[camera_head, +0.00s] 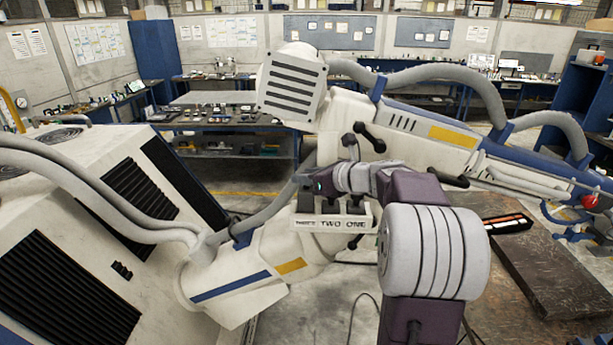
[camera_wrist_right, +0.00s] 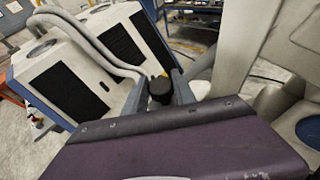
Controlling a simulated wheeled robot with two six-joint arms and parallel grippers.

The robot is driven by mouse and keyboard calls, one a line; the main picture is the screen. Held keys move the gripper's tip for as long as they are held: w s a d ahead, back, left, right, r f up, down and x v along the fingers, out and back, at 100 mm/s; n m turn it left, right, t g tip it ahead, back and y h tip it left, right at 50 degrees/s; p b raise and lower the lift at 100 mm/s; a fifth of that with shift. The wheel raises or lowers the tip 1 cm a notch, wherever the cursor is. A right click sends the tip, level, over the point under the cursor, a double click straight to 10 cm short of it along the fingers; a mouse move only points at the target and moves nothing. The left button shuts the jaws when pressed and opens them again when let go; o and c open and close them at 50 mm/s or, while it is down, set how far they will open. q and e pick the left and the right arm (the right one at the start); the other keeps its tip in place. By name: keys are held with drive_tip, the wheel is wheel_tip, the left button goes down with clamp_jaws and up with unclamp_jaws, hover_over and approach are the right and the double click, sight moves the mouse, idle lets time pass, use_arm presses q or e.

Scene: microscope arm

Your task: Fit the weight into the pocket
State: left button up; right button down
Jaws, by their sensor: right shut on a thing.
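A white block with pockets labelled THREE, TWO and ONE (camera_head: 332,222) sits on the white machine arm, in the middle of the head view. Dark pieces show above the labels; I cannot tell which are weights and which are openings. My right gripper (camera_head: 303,180) is just above the THREE end of this block. In the right wrist view its two grey fingers are shut on a black cylindrical weight (camera_wrist_right: 160,89). The weight's lower end and its contact with any pocket are hidden. My left gripper is not in view.
The big white machine arm (camera_head: 430,140) with grey hoses and black knobs (camera_head: 371,138) rises close behind my right gripper. A white vented cabinet (camera_head: 75,235) stands at left. A dark worn plate (camera_head: 560,268) lies at right. A workbench (camera_head: 225,118) stands behind.

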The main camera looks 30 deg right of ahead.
drive_tip(key=shift+f, duration=0.15)
idle(0.6)
drive_tip(key=shift+r, duration=0.25)
idle(0.4)
drive_tip(key=shift+w, duration=0.15)
drive_tip(key=shift+f, duration=0.35)
idle(1.2)
drive_tip(key=shift+a+r, duration=0.1)
drive_tip(key=shift+r, duration=0.05)
drive_tip(key=shift+r, duration=0.2)
drive_tip(key=shift+r, duration=0.1)
